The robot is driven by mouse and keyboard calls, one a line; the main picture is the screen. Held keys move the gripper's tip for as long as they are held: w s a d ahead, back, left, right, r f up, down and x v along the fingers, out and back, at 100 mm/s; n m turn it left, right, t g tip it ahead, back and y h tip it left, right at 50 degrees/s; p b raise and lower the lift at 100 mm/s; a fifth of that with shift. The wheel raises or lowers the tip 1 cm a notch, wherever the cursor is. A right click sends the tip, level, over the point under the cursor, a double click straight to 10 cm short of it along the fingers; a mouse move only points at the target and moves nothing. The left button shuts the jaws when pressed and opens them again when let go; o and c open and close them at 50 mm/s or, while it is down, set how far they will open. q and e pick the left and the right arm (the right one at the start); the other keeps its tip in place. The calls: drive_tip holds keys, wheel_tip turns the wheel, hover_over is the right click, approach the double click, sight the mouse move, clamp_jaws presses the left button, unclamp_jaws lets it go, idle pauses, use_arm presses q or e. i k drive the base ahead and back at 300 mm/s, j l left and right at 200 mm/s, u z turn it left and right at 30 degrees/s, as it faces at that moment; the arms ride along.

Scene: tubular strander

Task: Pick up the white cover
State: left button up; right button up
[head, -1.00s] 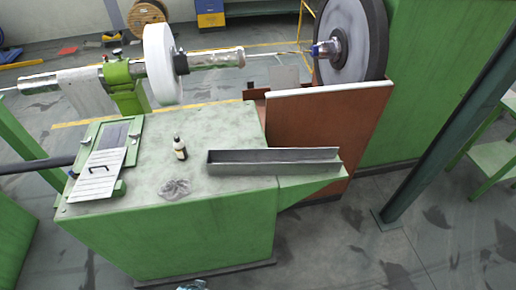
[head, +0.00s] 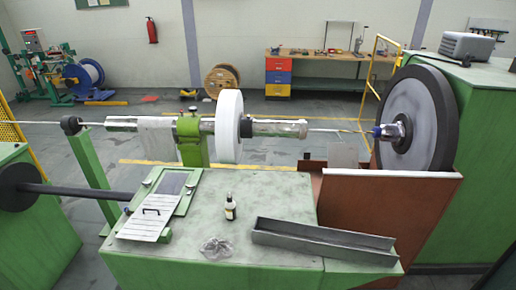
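Whether the cover is fixed or loose I cannot tell. Neither of my grippers shows in the head view. Nothing of mine is seen touching the cover.
A small dark bottle (head: 231,208), a crumpled clear piece (head: 217,248) and a long grey metal trough (head: 320,240) are on the table. Behind it stand a white disc (head: 228,126) on a shaft and a large grey wheel (head: 410,120).

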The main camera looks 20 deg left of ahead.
sight(147, 224)
drive_tip(key=u, duration=1.6)
drive_tip(key=i+j+z, duration=0.25)
drive_tip(key=j+z, duration=0.3)
drive_tip(key=j, duration=0.15)
drive_tip(key=i+j+z, duration=0.25)
drive_tip(key=j, duration=0.15)
drive_tip(key=j+z, duration=0.3)
